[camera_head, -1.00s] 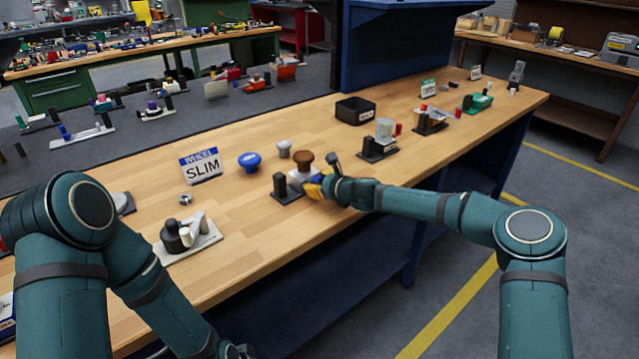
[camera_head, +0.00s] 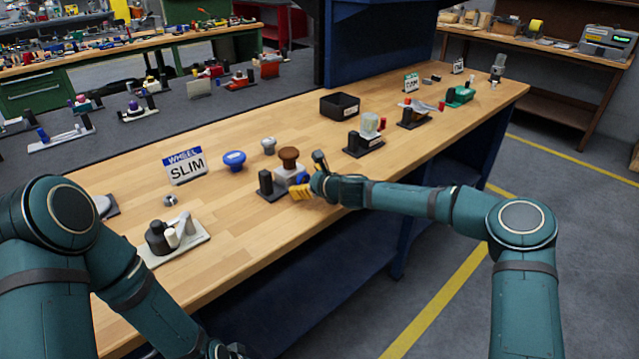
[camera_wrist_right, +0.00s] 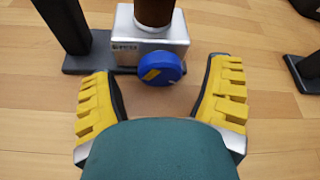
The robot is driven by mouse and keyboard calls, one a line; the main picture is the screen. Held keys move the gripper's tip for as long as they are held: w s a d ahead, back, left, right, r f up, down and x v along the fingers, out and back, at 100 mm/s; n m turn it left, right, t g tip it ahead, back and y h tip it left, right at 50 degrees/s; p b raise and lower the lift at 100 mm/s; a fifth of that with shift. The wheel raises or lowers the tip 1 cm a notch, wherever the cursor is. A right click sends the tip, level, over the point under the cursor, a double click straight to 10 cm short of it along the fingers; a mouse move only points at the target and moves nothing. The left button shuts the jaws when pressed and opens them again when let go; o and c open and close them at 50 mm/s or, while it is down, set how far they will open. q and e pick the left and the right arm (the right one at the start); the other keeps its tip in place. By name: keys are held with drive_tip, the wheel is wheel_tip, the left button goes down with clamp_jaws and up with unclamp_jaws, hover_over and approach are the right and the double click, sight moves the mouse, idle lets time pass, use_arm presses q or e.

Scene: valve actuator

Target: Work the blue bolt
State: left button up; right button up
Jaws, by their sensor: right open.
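The blue bolt (camera_wrist_right: 161,62) has a round blue head with a yellow mark. It sits on the near face of a silver valve block (camera_wrist_right: 122,35) topped by a brown knob (camera_wrist_right: 154,10). In the head view the block with its brown knob (camera_head: 289,154) stands on the wooden bench, and the blue bolt (camera_head: 302,178) shows small beside my gripper. My right gripper (camera_head: 302,190) is open and empty. In the right wrist view its yellow fingers (camera_wrist_right: 162,88) are spread left and right of the bolt, just short of it, not touching.
A black post (camera_head: 265,182) stands left of the block. A blue knob (camera_head: 234,159), a grey knob (camera_head: 268,145) and a "WHEEL SLIM" sign (camera_head: 185,165) are farther left. A jar fixture (camera_head: 368,125) and black bin (camera_head: 340,105) are right.

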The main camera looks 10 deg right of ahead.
drive_tip(key=v, duration=1.1)
